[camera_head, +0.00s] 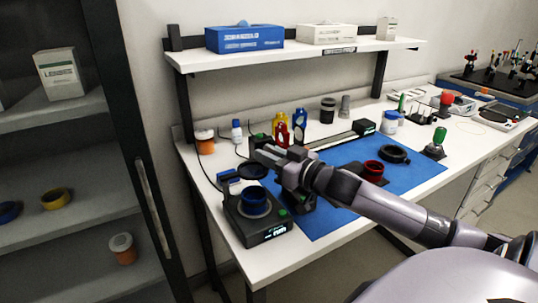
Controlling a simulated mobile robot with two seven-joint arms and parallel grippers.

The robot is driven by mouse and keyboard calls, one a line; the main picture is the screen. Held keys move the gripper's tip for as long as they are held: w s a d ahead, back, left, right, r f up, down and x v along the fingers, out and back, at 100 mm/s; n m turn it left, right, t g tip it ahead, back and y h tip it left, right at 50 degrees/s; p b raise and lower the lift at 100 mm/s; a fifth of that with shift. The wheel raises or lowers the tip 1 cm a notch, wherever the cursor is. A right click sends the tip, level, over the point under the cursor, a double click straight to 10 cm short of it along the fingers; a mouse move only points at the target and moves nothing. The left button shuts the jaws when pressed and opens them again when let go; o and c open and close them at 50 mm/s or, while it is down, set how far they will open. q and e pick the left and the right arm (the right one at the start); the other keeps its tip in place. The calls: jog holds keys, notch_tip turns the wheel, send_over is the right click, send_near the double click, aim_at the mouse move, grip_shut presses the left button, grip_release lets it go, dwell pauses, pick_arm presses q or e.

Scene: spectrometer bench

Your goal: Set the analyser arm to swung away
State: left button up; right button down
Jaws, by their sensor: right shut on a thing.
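My right gripper (266,158) reaches in from the right across the bench. It is shut on what looks like the analyser arm, mostly hidden by the fingers, so its angle cannot be told. Just below and in front stands a black instrument (264,232) with a lit display and a green button. A blue round cup (254,198) sits on its top. My left gripper is not in view.
Several bottles stand behind the gripper. A shelf (300,57) with boxes hangs above. An open cabinet is at left.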

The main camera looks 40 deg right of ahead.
jog(key=c, duration=1.1)
grip_release()
jog(key=shift+s+d, duration=0.15)
jog(key=shift+s, duration=1.05)
jog(key=shift+s+d, duration=0.2)
jog(key=shift+s, duration=0.95)
jog(key=shift+s+d, duration=0.15)
jog(key=shift+s, duration=1.05)
